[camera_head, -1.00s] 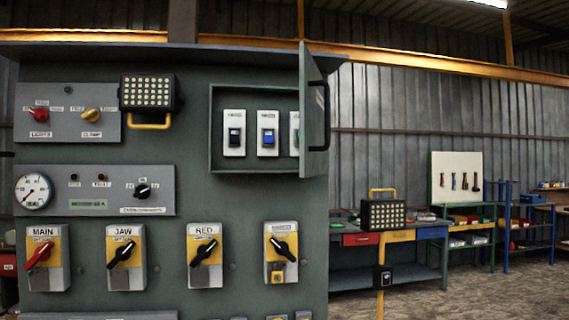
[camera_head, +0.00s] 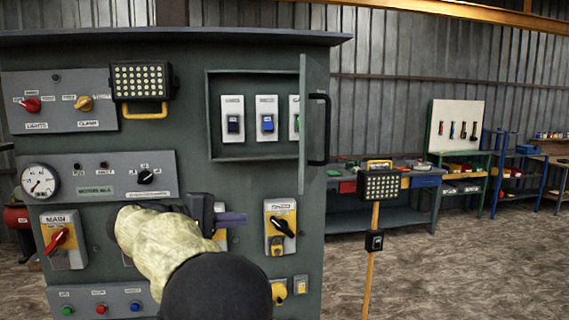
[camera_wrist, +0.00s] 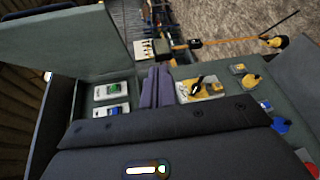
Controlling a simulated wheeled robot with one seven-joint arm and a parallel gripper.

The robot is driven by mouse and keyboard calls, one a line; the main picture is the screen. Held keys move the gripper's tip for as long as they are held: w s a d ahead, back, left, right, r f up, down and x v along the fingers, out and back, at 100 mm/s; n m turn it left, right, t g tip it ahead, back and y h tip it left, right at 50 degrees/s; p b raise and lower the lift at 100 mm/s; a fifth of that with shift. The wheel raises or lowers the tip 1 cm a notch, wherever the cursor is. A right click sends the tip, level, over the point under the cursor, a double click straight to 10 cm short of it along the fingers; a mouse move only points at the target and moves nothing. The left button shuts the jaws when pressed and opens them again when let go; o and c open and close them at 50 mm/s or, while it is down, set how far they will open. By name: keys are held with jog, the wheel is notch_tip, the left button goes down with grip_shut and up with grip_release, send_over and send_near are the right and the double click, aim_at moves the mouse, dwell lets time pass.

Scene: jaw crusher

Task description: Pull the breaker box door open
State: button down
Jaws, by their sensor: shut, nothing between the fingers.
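The breaker box (camera_head: 214,110) is on the upper right of the grey-green cabinet. Its door (camera_head: 303,125) stands wide open, nearly edge-on in the head view, with a black handle (camera_head: 325,129) on its right side. White breakers show inside the box, one partly hidden by the door. My gripper (camera_head: 240,219) is below the box, shut and empty, with its purple fingers pointing right. It is apart from the door and handle. In the wrist view the shut fingers (camera_wrist: 157,88) lie between the breakers and a yellow switch, and the open door panel (camera_wrist: 62,45) is at upper left.
A yellow rotary switch (camera_head: 280,228) is just right of my fingers. A red main switch (camera_head: 62,240) is at lower left. A lamp (camera_head: 145,83) juts out left of the box. A lamp on a yellow stand (camera_head: 380,187) stands right of the cabinet, before workbenches.

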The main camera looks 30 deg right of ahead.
notch_tip(320, 180, up, 8)
jog(key=a+m+g+h+p, duration=0.1)
jog(key=a+m+h, duration=0.1)
jog(key=shift+s+a+r+m, duration=0.2)
jog(key=shift+s+m, duration=0.1)
jog(key=shift+s, duration=0.1)
jog(key=s+d+p, duration=0.2)
jog(key=d+p, duration=0.3)
jog(key=d, duration=0.8)
jog(key=shift+s, duration=0.15)
